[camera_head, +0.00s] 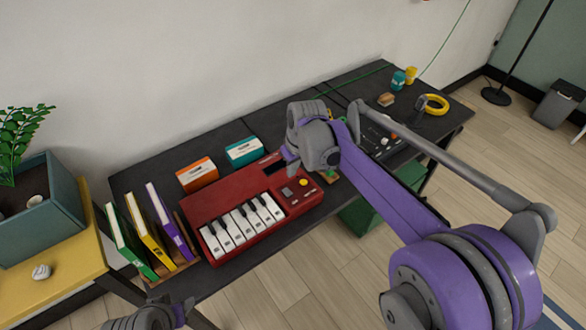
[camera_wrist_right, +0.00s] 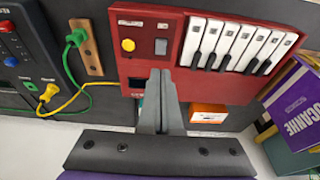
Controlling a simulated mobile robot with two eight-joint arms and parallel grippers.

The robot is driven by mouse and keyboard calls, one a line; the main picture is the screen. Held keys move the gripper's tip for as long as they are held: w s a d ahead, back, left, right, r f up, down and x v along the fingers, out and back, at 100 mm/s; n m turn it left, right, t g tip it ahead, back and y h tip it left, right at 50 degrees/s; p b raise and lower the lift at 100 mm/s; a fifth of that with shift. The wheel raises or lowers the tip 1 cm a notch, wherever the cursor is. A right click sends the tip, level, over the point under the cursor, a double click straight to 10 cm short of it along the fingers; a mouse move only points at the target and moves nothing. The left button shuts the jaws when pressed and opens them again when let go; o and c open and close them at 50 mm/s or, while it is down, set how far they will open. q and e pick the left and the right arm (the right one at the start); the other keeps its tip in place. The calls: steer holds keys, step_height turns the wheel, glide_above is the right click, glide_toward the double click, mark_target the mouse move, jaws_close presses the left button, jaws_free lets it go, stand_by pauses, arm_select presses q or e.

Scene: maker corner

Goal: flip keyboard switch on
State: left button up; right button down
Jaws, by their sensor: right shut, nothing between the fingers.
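The red keyboard (camera_head: 230,196) lies on the dark table, its white keys toward the front edge. Its right-hand panel has a yellow knob (camera_head: 303,182) and a grey switch (camera_head: 287,192). In the right wrist view the keyboard (camera_wrist_right: 190,82) shows the yellow knob (camera_wrist_right: 128,45), the switch (camera_wrist_right: 160,46) and a pale label beside it. My right gripper (camera_wrist_right: 160,75) is shut and empty, with its fingertips over the panel close to the switch; contact cannot be told. In the head view the right gripper (camera_head: 289,162) is above the keyboard's back right. My left gripper (camera_head: 183,309) is partly visible at the bottom; its jaws are unclear.
Orange (camera_head: 197,174) and teal (camera_head: 244,151) boxes stand behind the keyboard. Upright books (camera_head: 150,235) are left of it. A wooden strip with a green plug (camera_wrist_right: 76,38) and a dark control box (camera_wrist_right: 22,60) with cables lie beside the keyboard.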

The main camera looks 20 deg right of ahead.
mark_target(290, 194)
steer(key=x, duration=0.6)
steer(key=s+x, duration=0.1)
steer(key=x, duration=0.2)
steer(key=shift+d+f, duration=0.25)
steer(key=shift+f, duration=0.4)
steer(key=shift+s+f+b, duration=0.15)
steer(key=shift+f+b, duration=0.3)
steer(key=shift+b, duration=0.1)
steer(key=shift+r, duration=0.15)
steer(key=shift+w+a+r+p, duration=0.2)
steer(key=shift+w+r+p, duration=0.15)
steer(key=shift+w, duration=0.4)
steer(key=shift+r, duration=0.1)
